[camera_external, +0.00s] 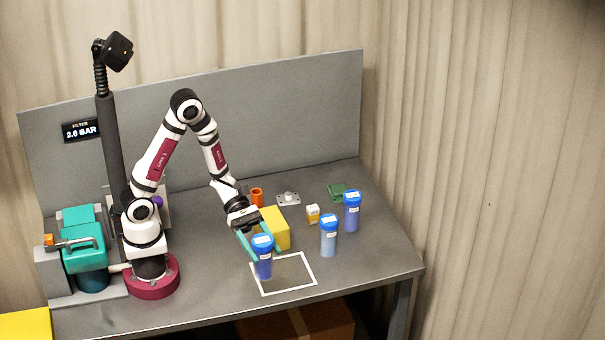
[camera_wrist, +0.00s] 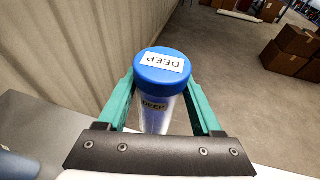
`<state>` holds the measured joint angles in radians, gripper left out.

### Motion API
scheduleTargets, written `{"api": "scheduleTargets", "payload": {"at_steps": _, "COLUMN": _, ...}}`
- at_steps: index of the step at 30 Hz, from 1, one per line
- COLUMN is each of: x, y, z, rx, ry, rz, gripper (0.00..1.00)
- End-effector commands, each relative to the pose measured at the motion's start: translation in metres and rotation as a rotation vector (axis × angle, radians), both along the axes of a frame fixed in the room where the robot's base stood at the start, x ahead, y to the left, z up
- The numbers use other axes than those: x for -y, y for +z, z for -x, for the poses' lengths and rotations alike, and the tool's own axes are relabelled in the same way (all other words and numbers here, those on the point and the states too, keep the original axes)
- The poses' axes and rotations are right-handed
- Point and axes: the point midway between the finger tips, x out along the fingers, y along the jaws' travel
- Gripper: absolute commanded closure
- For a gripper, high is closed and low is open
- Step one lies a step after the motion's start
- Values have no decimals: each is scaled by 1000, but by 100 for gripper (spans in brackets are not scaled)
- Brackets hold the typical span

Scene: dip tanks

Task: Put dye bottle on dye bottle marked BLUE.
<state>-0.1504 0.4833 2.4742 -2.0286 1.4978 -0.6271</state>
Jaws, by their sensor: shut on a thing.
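My gripper (camera_external: 257,250) is shut on a dye bottle (camera_external: 264,265) with a blue cap, its teal fingers on both sides. In the wrist view the held bottle (camera_wrist: 161,70) reads DEEP on its cap and on its side. It looks upright, at the white square outline (camera_external: 310,274) on the table; I cannot tell whether its base touches the surface. Two more blue-capped bottles stand to the right: a lighter blue one (camera_external: 329,241) and a darker one (camera_external: 352,216) behind it. Their labels are too small to read, so I cannot tell which is marked BLUE.
A yellow block (camera_external: 277,230) stands close behind the held bottle. An orange cylinder (camera_external: 257,195), a grey metal fitting (camera_external: 288,199), a small white-and-yellow box (camera_external: 313,214) and a green part (camera_external: 337,190) lie farther back. A teal machine (camera_external: 83,250) is at left. The right front is clear.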

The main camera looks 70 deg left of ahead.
Motion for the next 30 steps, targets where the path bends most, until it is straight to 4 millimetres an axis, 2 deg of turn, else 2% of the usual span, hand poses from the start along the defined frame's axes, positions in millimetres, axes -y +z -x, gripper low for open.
{"api": "scheduleTargets", "payload": {"at_steps": 4, "x": -16, "y": 3, "z": -55, "rx": 4, "ry": 117, "rz": 0, "gripper": 100}}
{"api": "scheduleTargets", "payload": {"at_steps": 8, "x": -37, "y": 19, "z": -118, "rx": 8, "ry": 270, "rz": 1, "gripper": 100}}
{"api": "scheduleTargets", "payload": {"at_steps": 12, "x": -67, "y": 56, "z": -191, "rx": 10, "ry": 473, "rz": 2, "gripper": 100}}
{"api": "scheduleTargets", "payload": {"at_steps": 15, "x": -87, "y": 88, "z": -232, "rx": 8, "ry": 605, "rz": 4, "gripper": 100}}
{"api": "scheduleTargets", "payload": {"at_steps": 18, "x": -102, "y": 113, "z": -258, "rx": 6, "ry": 697, "rz": 3, "gripper": 100}}
{"api": "scheduleTargets", "payload": {"at_steps": 22, "x": -113, "y": 129, "z": -274, "rx": 1, "ry": 757, "rz": 2, "gripper": 100}}
{"api": "scheduleTargets", "payload": {"at_steps": 25, "x": -132, "y": 121, "z": -284, "rx": -3, "ry": 773, "rz": 1, "gripper": 100}}
{"api": "scheduleTargets", "payload": {"at_steps": 30, "x": -178, "y": 89, "z": -307, "rx": -3, "ry": 770, "rz": 0, "gripper": 100}}
